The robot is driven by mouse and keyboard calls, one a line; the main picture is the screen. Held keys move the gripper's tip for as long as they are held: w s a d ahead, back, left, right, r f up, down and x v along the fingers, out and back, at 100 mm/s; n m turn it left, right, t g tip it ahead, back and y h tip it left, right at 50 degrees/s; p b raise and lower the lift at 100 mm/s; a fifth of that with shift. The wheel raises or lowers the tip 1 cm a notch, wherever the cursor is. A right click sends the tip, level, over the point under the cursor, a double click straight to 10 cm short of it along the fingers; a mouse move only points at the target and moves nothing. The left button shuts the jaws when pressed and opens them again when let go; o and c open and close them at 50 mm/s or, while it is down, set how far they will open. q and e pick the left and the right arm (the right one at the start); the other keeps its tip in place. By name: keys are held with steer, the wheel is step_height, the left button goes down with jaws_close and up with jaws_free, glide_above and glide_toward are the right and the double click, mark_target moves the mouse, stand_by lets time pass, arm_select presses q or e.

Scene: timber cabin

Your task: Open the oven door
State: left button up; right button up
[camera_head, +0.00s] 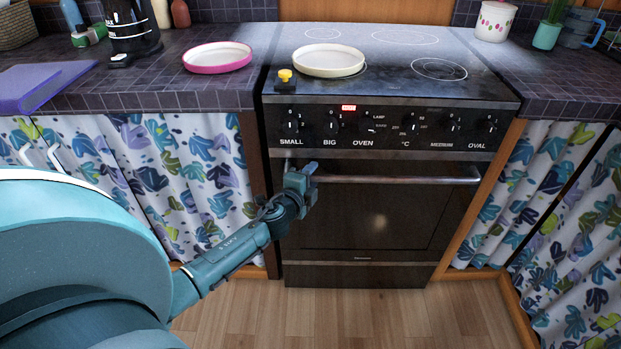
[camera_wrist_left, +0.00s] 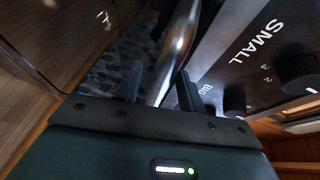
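The oven door (camera_head: 372,215) is dark, glossy and closed, set in the black stove below the knob panel. Its silver bar handle (camera_head: 410,180) runs across the top of the door. My left gripper (camera_head: 306,177) is at the left end of the handle. In the left wrist view the handle (camera_wrist_left: 178,45) passes between the two dark fingers of my left gripper (camera_wrist_left: 160,88). The fingers stand apart with some gap beside the bar, so the gripper looks open around it. My right gripper is not in view.
The knob panel (camera_head: 390,128) sits just above the handle. A cream dish (camera_head: 328,61) and a yellow-topped shaker (camera_head: 285,80) stand on the stove top. A pink-rimmed plate (camera_head: 217,57) is on the left counter. Patterned curtains (camera_head: 190,165) flank the stove. The wooden floor (camera_head: 370,315) in front is clear.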

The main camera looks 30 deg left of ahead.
arm_select(q)
steer(key=shift+c, duration=0.2)
jaws_close()
steer(key=shift+f, duration=0.1)
